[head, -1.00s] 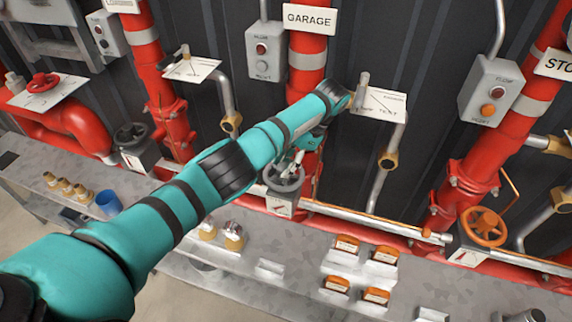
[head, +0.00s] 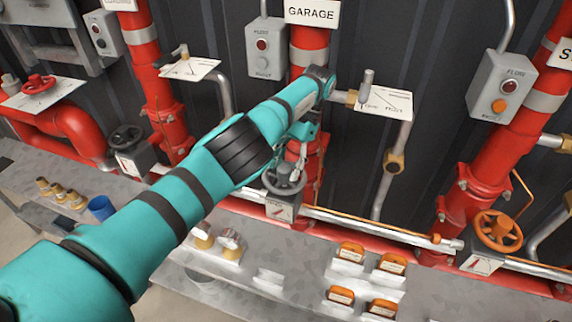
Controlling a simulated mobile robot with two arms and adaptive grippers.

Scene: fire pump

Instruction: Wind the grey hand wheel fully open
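The grey hand wheel (head: 283,180) sits on a small valve box at the foot of the red GARAGE pipe, in the middle of the head view. My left arm reaches in from the left across the picture. My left gripper (head: 296,158) points down at the wheel, just above its rim or touching it; I cannot tell which. The fingers are small and partly hidden by my arm, so their opening is unclear. My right gripper is not in view.
A darker hand wheel (head: 125,138) stands to the left and an orange one (head: 498,231) to the right. A red wheel (head: 39,84) is at far left. Orange-topped blocks (head: 350,252) and a blue cup (head: 101,207) are on the grey bench. Pipes and label plates surround my forearm.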

